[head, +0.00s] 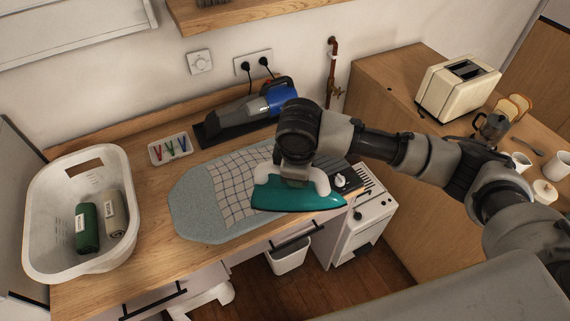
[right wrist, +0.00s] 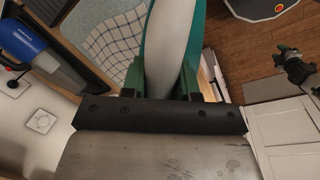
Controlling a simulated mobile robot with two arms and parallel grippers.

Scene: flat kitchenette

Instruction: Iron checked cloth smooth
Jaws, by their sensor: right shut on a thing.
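The checked cloth (head: 232,185), white with dark lines, lies on the grey-blue ironing board (head: 192,208) on the counter. Its right part is hidden behind the iron and my arm. It also shows in the right wrist view (right wrist: 116,42). The teal iron (head: 295,197) with a pale handle is at the cloth's right side, its left end overlapping the cloth in the head view. I cannot tell whether its sole touches the cloth. My right gripper (right wrist: 162,82) is shut on the iron's handle (right wrist: 174,35).
A white basket (head: 40,235) with two rolled cloths stands at left. A small tray with pegs (head: 170,149) and a blue-grey handheld vacuum (head: 245,112) lie behind the board. A toaster (head: 457,88), coffee pot and cups stand on the right counter.

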